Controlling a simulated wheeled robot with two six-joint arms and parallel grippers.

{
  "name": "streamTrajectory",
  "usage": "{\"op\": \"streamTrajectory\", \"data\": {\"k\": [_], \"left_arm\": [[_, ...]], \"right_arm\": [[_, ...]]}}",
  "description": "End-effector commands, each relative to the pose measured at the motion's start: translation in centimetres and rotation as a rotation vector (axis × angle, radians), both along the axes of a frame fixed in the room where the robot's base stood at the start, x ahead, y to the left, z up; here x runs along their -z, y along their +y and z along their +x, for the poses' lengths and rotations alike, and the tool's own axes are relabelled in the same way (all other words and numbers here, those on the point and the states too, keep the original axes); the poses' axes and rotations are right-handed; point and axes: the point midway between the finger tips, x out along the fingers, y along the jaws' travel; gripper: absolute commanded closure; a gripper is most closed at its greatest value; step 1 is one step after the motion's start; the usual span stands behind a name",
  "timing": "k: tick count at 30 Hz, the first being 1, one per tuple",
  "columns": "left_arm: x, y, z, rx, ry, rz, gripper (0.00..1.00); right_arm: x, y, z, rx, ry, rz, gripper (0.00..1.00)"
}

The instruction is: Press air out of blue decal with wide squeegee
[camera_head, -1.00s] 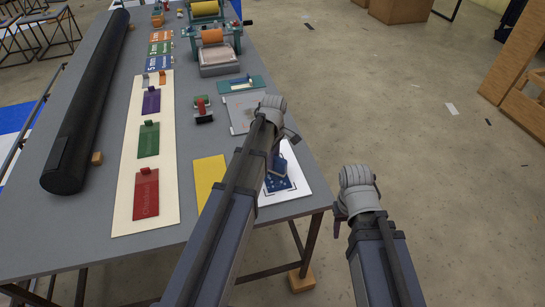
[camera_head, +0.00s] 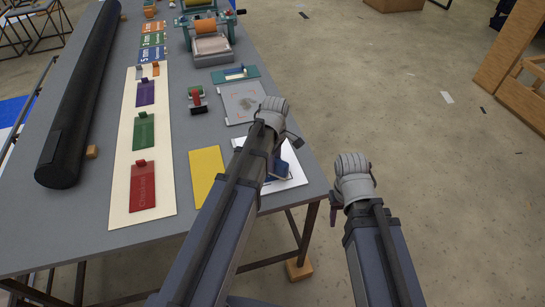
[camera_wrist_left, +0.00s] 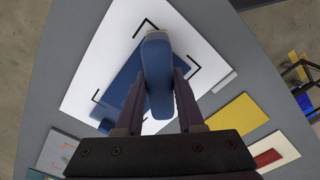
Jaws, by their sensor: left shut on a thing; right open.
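The wide squeegee is a blue block; it shows between my left gripper's fingers in the left wrist view (camera_wrist_left: 158,75) and partly beside my arm in the head view (camera_head: 279,170). My left gripper (camera_wrist_left: 155,105) is shut on it. The blue decal (camera_wrist_left: 124,78) lies flat on a white board (camera_wrist_left: 190,35) with black corner marks. The squeegee is over the decal's right part in the wrist view; whether it touches is unclear. My left forearm hides part of the board in the head view. My right gripper (camera_head: 335,206) is open and empty, off the table's right side.
A yellow sheet (camera_head: 206,176) lies left of the board. A grey plate (camera_head: 243,103) and a red-and-black tool (camera_head: 197,99) lie beyond. A cream strip (camera_head: 120,197) carries colored panels. A black roll (camera_head: 80,105) lies along the left. Grey table (camera_head: 80,225) is bare in front.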

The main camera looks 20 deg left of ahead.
Motion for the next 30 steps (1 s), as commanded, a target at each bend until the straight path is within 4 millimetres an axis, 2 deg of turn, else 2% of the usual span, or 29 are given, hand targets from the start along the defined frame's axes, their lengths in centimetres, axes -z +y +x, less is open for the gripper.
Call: {"op": "streamTrajectory", "data": {"k": [3,8,18,24,30], "left_arm": [[-0.1,-0.5,-0.9,0.0,-0.001,0.001,1.0],[-0.1,-0.7,-1.0,-0.001,-0.001,0.001,1.0],[0.2,0.4,-1.7,-0.001,-0.001,0.002,1.0],[0.2,0.5,-1.6,-0.001,-0.001,0.003,1.0],[0.2,1.2,-0.4,-0.003,-0.002,0.003,1.0]], "right_arm": [[-0.1,0.0,0.0,0.0,0.0,0.0,0.5],[-0.1,0.0,0.0,0.0,0.0,0.0,0.5],[0.2,0.0,0.0,0.0,0.0,0.0,0.5],[0.2,0.0,0.0,0.0,0.0,0.0,0.5],[0.2,0.0,0.0,0.0,0.0,0.0,0.5]]}}
